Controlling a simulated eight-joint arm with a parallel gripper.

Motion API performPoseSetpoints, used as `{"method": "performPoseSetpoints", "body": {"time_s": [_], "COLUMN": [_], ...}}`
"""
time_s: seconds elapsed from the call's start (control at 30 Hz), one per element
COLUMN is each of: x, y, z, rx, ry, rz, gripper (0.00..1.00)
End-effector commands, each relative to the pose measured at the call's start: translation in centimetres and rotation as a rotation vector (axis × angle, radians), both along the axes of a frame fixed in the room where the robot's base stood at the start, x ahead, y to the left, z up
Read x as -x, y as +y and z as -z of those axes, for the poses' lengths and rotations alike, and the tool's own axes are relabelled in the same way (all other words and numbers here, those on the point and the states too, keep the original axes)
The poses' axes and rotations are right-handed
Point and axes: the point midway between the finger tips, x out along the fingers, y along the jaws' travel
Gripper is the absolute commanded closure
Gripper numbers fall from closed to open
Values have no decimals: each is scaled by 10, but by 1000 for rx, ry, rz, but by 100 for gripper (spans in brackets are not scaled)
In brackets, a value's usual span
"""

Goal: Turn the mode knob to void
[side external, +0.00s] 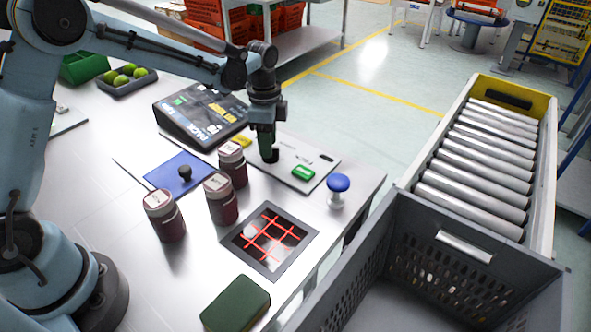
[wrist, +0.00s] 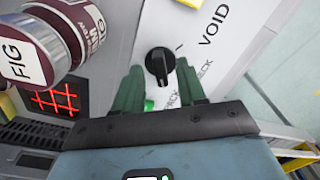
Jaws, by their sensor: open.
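The mode knob (wrist: 160,62) is a black knob on a white panel (wrist: 190,20). In the wrist view the word VOID is printed on the panel to its upper right, and smaller CHECK lettering lies lower right. I cannot tell for sure which label the knob points to. My gripper (wrist: 158,84) has its two green fingers apart, one on each side just below the knob in that view. In the side view my gripper (side external: 267,146) points down over the panel (side external: 318,162), close above the knob (side external: 270,156) or around it; contact cannot be told.
Several dark red jars (side external: 221,197) with pale lids stand close left of the panel. A green button (side external: 303,173) and a blue mushroom button (side external: 338,183) are to the right. A label printer-like console (side external: 200,115) stands behind. A red-lit grid window (side external: 268,240) is in front.

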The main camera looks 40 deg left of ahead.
Motion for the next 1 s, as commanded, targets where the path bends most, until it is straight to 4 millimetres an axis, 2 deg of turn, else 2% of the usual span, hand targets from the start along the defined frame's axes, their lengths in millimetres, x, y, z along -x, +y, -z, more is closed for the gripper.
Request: {"method": "performPoseSetpoints", "body": {"time_s": [0.13,0.43,0.7,1.0], "x": [0,0,0,0], "y": [0,0,0,0], "z": [10,12,12,12], "rx": [0,0,0,0], "ry": [0,0,0,0], "rz": [0,0,0,-12], "gripper": [60,60,99,100]}}
